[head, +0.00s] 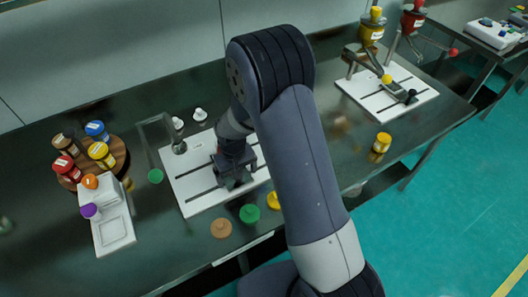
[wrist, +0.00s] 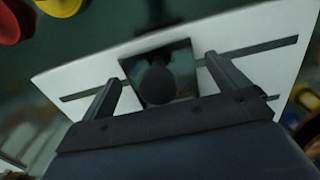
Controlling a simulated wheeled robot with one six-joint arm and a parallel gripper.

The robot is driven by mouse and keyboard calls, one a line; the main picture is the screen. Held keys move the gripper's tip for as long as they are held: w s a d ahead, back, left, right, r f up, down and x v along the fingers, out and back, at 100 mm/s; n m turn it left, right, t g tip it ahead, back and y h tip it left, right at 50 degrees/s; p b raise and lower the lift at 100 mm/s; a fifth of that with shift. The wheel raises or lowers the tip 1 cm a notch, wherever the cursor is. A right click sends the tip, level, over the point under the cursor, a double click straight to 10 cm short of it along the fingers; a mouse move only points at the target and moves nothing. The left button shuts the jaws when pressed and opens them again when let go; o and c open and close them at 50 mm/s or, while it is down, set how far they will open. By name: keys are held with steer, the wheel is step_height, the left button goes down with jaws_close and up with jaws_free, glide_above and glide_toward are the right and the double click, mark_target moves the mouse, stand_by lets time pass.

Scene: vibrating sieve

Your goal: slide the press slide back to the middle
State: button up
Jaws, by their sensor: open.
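The press board (head: 185,190) is a white plate with dark slots, on the dark bench left of centre. The press slide, a dark square plate with a round black knob (wrist: 158,85), sits across one slot of the white board (wrist: 75,75) in the wrist view. My gripper (wrist: 163,72) is open, one finger on each side of the knob. I see a gap between each finger and the knob. In the head view my gripper (head: 236,178) is low over the board and hides most of the slide.
A round wooden rack (head: 118,160) with several coloured bottles stands at left, beside a white tray (head: 115,232). Green, tan and yellow discs lie in front of the board. A second white board (head: 360,95) with a dispenser stands at right, near a yellow jar (head: 382,142).

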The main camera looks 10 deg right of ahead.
steer(key=shift+o, duration=0.4)
steer(key=shift+r, duration=0.1)
steer(key=shift+r+p, duration=2.95)
steer(key=shift+r, duration=1.5)
steer(key=shift+f, duration=0.15)
step_height(320, 180, down, 9)
steer(key=b, duration=0.6)
steer(key=shift+w+d, duration=0.15)
steer(key=shift+d, duration=0.35)
